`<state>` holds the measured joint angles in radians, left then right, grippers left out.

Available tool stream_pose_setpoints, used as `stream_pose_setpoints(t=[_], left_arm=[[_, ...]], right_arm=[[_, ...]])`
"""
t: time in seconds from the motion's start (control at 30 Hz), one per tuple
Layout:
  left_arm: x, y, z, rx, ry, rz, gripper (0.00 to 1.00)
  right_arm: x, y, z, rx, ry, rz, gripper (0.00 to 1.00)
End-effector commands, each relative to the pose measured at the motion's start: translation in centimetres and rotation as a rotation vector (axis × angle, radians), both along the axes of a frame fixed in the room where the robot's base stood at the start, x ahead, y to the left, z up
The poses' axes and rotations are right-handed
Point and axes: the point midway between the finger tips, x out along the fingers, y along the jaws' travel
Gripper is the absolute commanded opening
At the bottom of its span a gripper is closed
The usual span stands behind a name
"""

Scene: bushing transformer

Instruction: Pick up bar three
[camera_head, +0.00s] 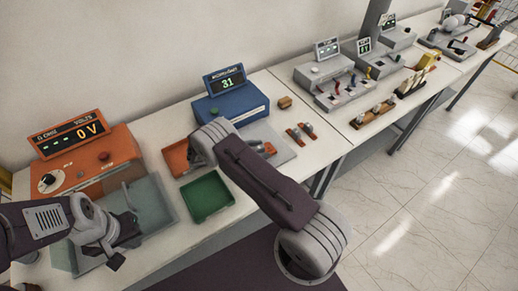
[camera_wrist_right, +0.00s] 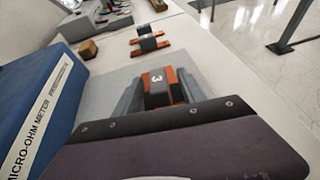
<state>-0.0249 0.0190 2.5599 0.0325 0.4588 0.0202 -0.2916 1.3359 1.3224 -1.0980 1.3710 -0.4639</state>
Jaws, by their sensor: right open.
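Bar three, a dark block with orange-brown sides and a white "3", shows in the right wrist view (camera_wrist_right: 160,80) on a grey plate (camera_wrist_right: 112,85). My right gripper (camera_wrist_right: 160,95) is open, with one grey finger on each side of the bar. I cannot tell whether the fingers touch it. In the head view the right gripper (camera_head: 262,147) is mostly hidden behind my right arm, over the grey plate beside the blue meter. My left gripper (camera_head: 125,232) hangs over a grey-green tray (camera_head: 160,205) at the lower left; its jaws are unclear.
A blue micro-ohm meter (camera_head: 230,103) stands behind the plate. Two similar bars (camera_head: 300,133) and a wooden block (camera_head: 284,102) lie to the right. Orange (camera_head: 177,160) and green (camera_head: 205,197) trays are left of the plate. An orange voltage unit (camera_head: 85,160) stands far left.

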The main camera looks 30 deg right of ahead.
Motion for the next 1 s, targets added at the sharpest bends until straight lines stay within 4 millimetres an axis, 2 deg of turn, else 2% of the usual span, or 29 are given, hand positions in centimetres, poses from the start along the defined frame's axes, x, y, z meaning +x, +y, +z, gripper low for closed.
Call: stream_pose_setpoints(t=[0.13, 0.17, 0.3, 0.33, 0.77, 0.87, 0.97, 1.0], left_arm=[[0.0, 0.0, -0.1, 0.0, 0.0, 0.0, 0.0], [0.0, 0.0, -0.1, 0.0, 0.0, 0.0, 0.0], [0.0, 0.0, -0.1, 0.0, 0.0, 0.0, 0.0], [0.0, 0.0, -0.1, 0.0, 0.0, 0.0, 0.0], [0.0, 0.0, -0.3, 0.0, 0.0, 0.0, 0.0], [0.0, 0.0, -0.7, 0.0, 0.0, 0.0, 0.0], [0.0, 0.0, -1.3, 0.0, 0.0, 0.0, 0.0], [0.0, 0.0, -1.2, 0.0, 0.0, 0.0, 0.0]], right_arm=[[0.0, 0.0, -0.1, 0.0, 0.0, 0.0, 0.48], [0.0, 0.0, -0.1, 0.0, 0.0, 0.0, 0.43], [0.0, 0.0, -0.1, 0.0, 0.0, 0.0, 0.04], [0.0, 0.0, -0.1, 0.0, 0.0, 0.0, 0.0], [0.0, 0.0, 0.6, 0.0, 0.0, 0.0, 0.0], [0.0, 0.0, 1.9, 0.0, -0.002, -0.001, 0.0], [0.0, 0.0, 4.0, 0.0, -0.005, -0.001, 0.0], [-0.5, -0.9, 4.6, -0.002, 0.001, -0.004, 0.0]])
